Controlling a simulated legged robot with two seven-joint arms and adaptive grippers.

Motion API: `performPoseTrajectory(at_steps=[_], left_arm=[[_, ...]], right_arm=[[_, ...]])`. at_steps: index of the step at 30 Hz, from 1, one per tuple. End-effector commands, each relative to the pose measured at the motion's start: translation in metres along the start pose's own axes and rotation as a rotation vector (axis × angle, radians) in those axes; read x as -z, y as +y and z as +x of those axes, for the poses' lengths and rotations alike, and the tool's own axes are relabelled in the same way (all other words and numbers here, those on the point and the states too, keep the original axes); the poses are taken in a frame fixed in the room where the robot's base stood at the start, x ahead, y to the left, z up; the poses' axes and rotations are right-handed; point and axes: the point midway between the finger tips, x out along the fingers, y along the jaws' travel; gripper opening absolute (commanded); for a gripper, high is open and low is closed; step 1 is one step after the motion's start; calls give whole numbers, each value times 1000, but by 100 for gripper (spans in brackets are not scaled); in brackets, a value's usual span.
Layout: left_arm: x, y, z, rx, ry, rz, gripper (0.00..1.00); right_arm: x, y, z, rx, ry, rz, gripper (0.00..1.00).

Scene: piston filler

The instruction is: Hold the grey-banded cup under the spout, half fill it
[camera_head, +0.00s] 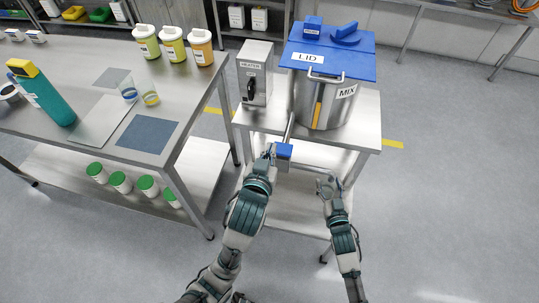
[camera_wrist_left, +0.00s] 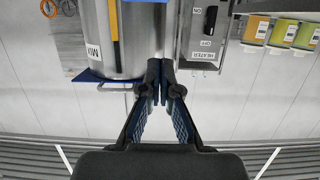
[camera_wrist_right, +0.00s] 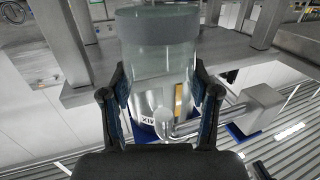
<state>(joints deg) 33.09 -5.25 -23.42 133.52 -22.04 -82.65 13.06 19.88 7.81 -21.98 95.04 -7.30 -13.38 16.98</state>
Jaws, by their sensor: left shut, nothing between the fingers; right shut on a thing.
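The clear cup with a grey band (camera_wrist_right: 156,24) is between the fingers of my right gripper (camera_wrist_right: 160,98), which is shut on it. In the head view my right gripper (camera_head: 327,184) is at the front of the tank stand; the cup is hard to make out there. The cup's contents cannot be told. A blue block (camera_head: 283,151) sits at the end of a metal pipe (camera_head: 288,130) from the tank (camera_head: 319,100). My right gripper is to the right of and nearer than the block. My left gripper (camera_head: 270,152) is shut and empty, close to the block's left; contact is unclear.
A blue lid (camera_head: 328,58) covers the tank. A heater box (camera_head: 255,75) stands left of it on the stand (camera_head: 362,125). The left table (camera_head: 185,85) holds a blue-banded cup (camera_head: 129,95), a yellow-banded cup (camera_head: 151,98), a teal bottle (camera_head: 45,97) and several jars (camera_head: 173,43). Floor at right is clear.

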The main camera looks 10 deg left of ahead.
Motion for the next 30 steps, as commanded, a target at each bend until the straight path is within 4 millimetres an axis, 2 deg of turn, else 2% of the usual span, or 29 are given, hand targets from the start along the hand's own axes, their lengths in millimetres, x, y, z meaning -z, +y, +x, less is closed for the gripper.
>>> performPoseTrajectory(at_steps=[6,9,12,16,30], left_arm=[[0,-1,48,3,-1,3,0],[-6,0,64,1,-3,2,0],[-22,-1,66,1,-3,2,0],[-34,0,68,1,-1,1,0],[-40,0,70,0,0,0,0]], right_arm=[[0,0,0,0,1,0,28],[0,0,0,0,1,0,28],[0,0,0,0,1,0,28],[1,0,0,0,1,0,28],[1,0,0,0,1,0,28]])
